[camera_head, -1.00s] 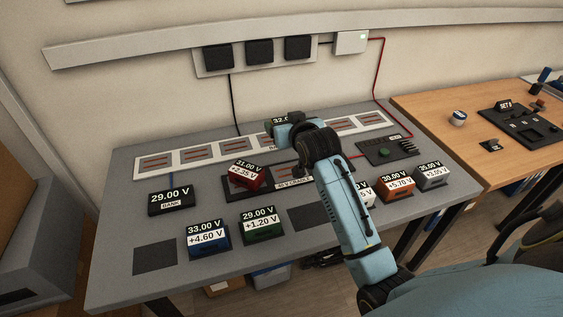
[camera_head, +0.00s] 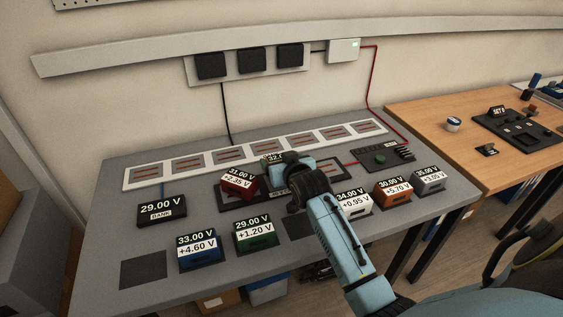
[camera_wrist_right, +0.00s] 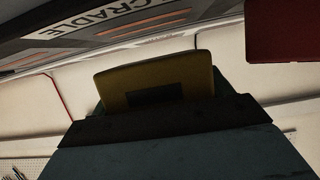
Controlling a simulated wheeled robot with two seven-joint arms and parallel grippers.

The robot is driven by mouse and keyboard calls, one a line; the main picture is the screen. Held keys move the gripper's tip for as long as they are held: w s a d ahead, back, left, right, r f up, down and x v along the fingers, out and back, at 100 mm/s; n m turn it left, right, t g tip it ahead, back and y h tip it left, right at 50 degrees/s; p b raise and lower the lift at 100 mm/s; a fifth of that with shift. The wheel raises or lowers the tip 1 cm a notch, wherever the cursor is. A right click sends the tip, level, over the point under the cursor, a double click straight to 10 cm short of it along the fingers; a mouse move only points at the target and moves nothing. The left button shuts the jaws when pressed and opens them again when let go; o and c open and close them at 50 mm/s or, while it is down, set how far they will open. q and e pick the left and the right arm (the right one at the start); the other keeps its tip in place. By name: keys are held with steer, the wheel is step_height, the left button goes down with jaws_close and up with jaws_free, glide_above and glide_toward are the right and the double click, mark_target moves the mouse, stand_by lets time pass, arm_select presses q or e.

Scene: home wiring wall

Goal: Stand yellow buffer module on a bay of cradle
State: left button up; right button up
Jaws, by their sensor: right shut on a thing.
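The yellow buffer module (camera_wrist_right: 155,82) is held in my right gripper, shut on it, in the right wrist view. In the head view the gripper (camera_head: 268,171) hides most of the module, and only part of its 32 V label (camera_head: 275,157) shows. The gripper is over or at the dark cradle (camera_head: 325,172). The red module (camera_head: 238,184) stands on the cradle's left bay, just left of my gripper. The cradle's lettered edge (camera_wrist_right: 75,27) also shows in the right wrist view. Whether the yellow module touches the cradle is hidden. My left gripper is out of view.
Blue (camera_head: 200,252), green (camera_head: 256,232), white (camera_head: 354,204), orange (camera_head: 393,195) and grey (camera_head: 430,180) modules stand along the front and right. A black bank display (camera_head: 161,210) is at left. A white slotted strip (camera_head: 188,166) runs behind. An empty dark pad (camera_head: 143,270) lies front left.

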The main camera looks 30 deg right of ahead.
steer(key=shift+f, duration=0.5)
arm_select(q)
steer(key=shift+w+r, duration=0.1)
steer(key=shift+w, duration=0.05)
arm_select(e)
steer(key=o, duration=1.1)
steer(key=shift+s+f, duration=0.1)
steer(key=shift+f, duration=0.1)
steer(key=shift+r, duration=0.3)
arm_select(q)
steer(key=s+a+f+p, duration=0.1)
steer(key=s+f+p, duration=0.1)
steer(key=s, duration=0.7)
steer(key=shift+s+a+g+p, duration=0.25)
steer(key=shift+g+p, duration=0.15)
steer(key=shift+p, duration=0.2)
arm_select(e)
steer(key=v, duration=0.8)
steer(key=r+v, duration=0.1)
steer(key=v, duration=0.3)
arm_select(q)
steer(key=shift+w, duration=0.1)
